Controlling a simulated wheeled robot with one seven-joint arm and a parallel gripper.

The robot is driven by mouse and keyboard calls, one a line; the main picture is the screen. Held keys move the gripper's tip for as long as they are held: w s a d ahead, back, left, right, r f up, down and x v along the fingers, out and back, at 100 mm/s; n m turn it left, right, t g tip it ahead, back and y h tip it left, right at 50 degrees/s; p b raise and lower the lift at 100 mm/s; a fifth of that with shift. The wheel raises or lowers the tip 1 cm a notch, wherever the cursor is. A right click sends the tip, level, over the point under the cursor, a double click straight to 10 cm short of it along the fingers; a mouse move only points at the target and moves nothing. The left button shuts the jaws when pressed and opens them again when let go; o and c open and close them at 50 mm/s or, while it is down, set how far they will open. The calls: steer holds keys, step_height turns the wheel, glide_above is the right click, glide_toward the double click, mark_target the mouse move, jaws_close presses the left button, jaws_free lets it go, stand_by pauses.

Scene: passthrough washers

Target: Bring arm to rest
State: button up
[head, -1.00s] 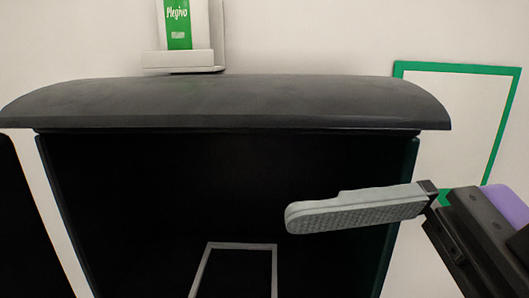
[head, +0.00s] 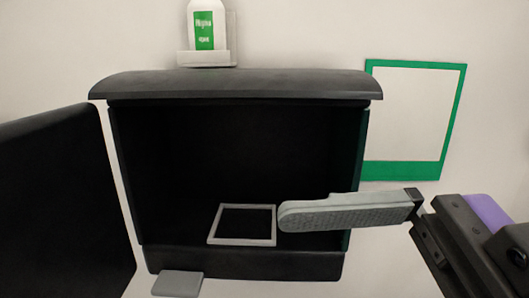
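My gripper (head: 290,216) reaches in from the right side of the head view, its grey textured finger pointing left. It shows in front of the right part of the open black cabinet (head: 295,266). I see one finger clearly; a second finger, if behind it, is hidden, so the opening cannot be judged. Nothing is seen held at the fingertip. My dark wrist (head: 462,240) with a purple part is at the right edge.
The cabinet's black door (head: 65,200) stands open at left. A grey square outline (head: 242,243) lies inside on the floor. A grey tab (head: 177,284) juts out at lower left. A white and green bottle (head: 207,25) stands on a wall shelf. A green-bordered panel (head: 412,170) hangs at right.

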steer(key=w+d+f+m+t, duration=0.1)
steer(key=w+f+m+t, duration=0.7)
steer(key=w+m+t, duration=0.45)
steer(key=d+f+m+t+h, duration=0.3)
steer(key=f+m+h, duration=0.25)
steer(key=f, duration=0.25)
steer(key=d+f+m+t+h, duration=0.35)
steer(key=f+m, duration=0.25)
steer(key=f, duration=0.2)
steer(key=s+d+f+m+h, duration=0.2)
steer(key=s+d+f+h, duration=0.15)
steer(key=s+f, duration=0.2)
steer(key=s+d+f+m+h, duration=0.1)
steer(key=s+d+f+h, duration=0.1)
steer(key=s+f+h, duration=0.4)
steer(key=s+d+f+n+g, duration=0.1)
steer(key=s+n, duration=0.1)
steer(key=s, duration=0.5)
steer(key=s+d+f+n+g, duration=0.1)
steer(key=s+n, duration=0.1)
steer(key=s, duration=0.6)
steer(key=shift+d+f, duration=0.2)
steer(key=shift+d, duration=0.1)
